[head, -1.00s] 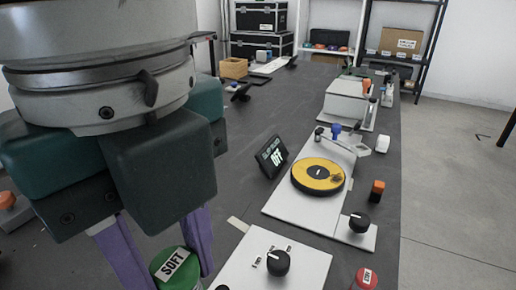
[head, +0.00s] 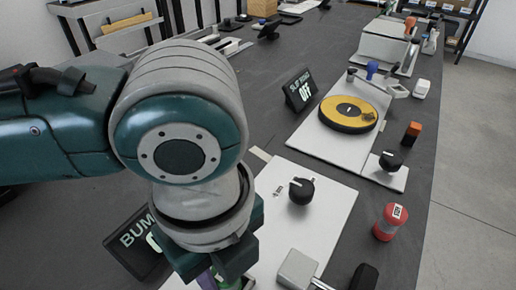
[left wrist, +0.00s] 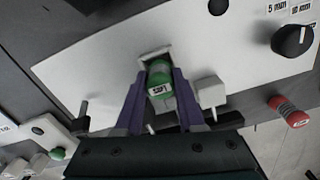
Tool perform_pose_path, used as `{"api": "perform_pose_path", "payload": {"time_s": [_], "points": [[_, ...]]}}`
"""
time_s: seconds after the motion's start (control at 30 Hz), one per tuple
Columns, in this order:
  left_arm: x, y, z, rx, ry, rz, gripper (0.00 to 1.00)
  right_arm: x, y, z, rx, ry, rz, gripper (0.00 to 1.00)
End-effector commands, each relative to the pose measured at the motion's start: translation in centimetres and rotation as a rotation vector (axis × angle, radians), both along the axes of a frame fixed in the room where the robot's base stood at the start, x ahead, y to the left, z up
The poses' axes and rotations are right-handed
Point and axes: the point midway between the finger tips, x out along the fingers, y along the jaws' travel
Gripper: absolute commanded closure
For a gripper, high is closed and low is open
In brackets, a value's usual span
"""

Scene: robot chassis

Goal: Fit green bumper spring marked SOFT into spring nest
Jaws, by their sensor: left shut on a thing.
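The green bumper spring (left wrist: 159,78) has a white label on its end and sits between the purple fingers of my left gripper (left wrist: 160,100) in the left wrist view. My left gripper is shut on it. A small square pale holder (left wrist: 152,54), seemingly the spring nest, shows right behind the spring on the white plate (left wrist: 95,65). I cannot tell whether the spring is inside it or just in front. In the head view my arm hides most of the gripper (head: 220,281) and the spring. My right gripper is not in view.
A display (head: 140,243) stands left. A yellow disc (head: 348,113) lies on another plate behind.

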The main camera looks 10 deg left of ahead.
Motion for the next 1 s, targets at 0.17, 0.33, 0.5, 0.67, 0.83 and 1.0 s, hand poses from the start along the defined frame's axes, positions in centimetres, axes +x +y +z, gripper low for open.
{"api": "perform_pose_path", "payload": {"time_s": [0.17,0.33,0.5,0.67,0.83,1.0], "points": [[-0.01,0.01,-0.35,0.000,0.000,0.000,1.00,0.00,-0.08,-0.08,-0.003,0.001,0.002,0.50],[-0.02,0.00,-0.47,0.001,0.001,0.000,1.00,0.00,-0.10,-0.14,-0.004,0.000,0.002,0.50],[-0.03,0.01,-0.61,0.001,0.001,0.000,0.51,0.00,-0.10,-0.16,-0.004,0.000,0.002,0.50],[-0.02,0.00,-0.60,0.001,0.001,0.000,0.33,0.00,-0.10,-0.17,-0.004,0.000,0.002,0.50],[-0.02,0.01,-0.59,0.001,0.001,0.000,0.32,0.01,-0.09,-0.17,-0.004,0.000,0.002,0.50],[0.05,-0.01,0.10,-0.001,-0.002,0.000,0.32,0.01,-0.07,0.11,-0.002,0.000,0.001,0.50]]}}
